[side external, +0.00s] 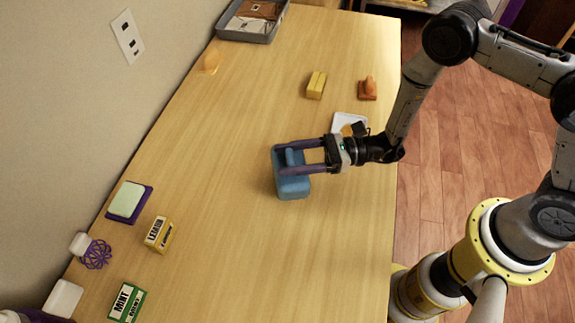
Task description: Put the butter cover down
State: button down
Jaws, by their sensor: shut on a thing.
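The blue butter cover (292,187) is near the middle of the wooden table, seen from above. My gripper (282,158) reaches in from the right, with its two purple fingers on either side of the cover's raised handle. The jaws are shut on the cover. I cannot tell whether the cover touches the table or hangs just above it. A white dish (346,121) lies behind my gripper and wrist, partly hidden, with something yellowish on it.
A yellow block (316,85) and an orange object (367,89) stand farther back. A lemon box (158,234), a mint box (127,303), and a green pad on a purple base (128,201) are at the left. A grey tray (251,33) is at the far end. The table's front middle is clear.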

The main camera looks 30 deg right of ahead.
jog(key=shift+w+a+f, duration=0.15)
jog(key=shift+w+f, duration=0.05)
jog(key=shift+f, duration=1.6)
jog(key=shift+f, duration=0.2)
jog(key=shift+c, duration=0.6)
grip_release()
jog(key=shift+r, duration=0.1)
jog(key=shift+d+r, duration=0.1)
jog(key=shift+d, duration=0.1)
jog(key=v, duration=1.1)
jog(key=shift+s+d, duration=0.2)
jog(key=shift+d, duration=0.05)
